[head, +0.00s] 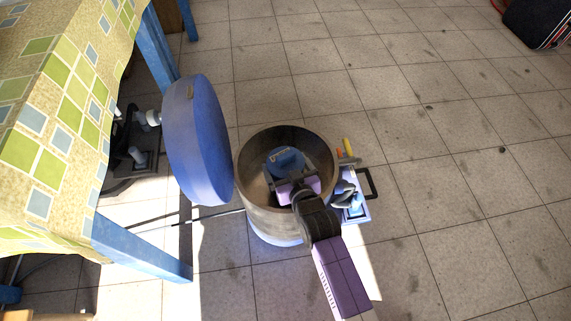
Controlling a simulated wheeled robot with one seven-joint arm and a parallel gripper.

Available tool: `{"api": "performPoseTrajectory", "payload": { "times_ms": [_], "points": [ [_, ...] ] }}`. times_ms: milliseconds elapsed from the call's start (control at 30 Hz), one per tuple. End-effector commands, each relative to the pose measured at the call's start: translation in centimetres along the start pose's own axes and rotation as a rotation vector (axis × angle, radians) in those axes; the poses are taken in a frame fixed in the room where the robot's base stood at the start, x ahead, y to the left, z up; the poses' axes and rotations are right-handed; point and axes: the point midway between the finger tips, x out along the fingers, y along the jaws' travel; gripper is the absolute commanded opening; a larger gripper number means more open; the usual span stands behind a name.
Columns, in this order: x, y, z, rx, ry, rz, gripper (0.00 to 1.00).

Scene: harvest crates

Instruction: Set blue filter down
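A blue object (287,160), which I take to be the blue filter, is inside a round, open-topped container (251,203) on the floor. It looks small and box-like, and its lower part is hidden by my gripper and the container wall. My gripper (284,176) reaches down inside the container, right at the blue object. Its fingertips are too small and covered to show whether they grip it. I cannot tell whether the blue object rests on the container's bottom.
A large blue disc (197,140) stands upright left of the container. A table with a checkered cloth (62,110) and blue legs (140,250) is further left. A small light-blue bin (356,213) with tools adjoins the container's right side. Tiled floor is free on the right; a dark bag (540,22) lies far right.

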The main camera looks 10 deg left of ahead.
Motion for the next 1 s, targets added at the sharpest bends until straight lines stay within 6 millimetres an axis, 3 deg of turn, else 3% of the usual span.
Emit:
{"api": "performPoseTrajectory", "payload": {
  "times_ms": [267, 300, 567, 767, 1000],
  "points": [
    [0.2, 0.0, 0.6, 0.0, -0.002, 0.0, 0.49],
    [0.2, 0.0, 0.7, 0.0, -0.004, 0.0, 0.99],
    [0.1, 0.0, 1.0, 0.001, -0.01, 0.0, 1.0],
    [-0.6, 0.0, -0.5, 0.001, -0.012, 0.0, 1.0],
    [-5.8, 0.0, -0.6, 0.004, -0.007, 0.001, 1.0]
  ]
}}
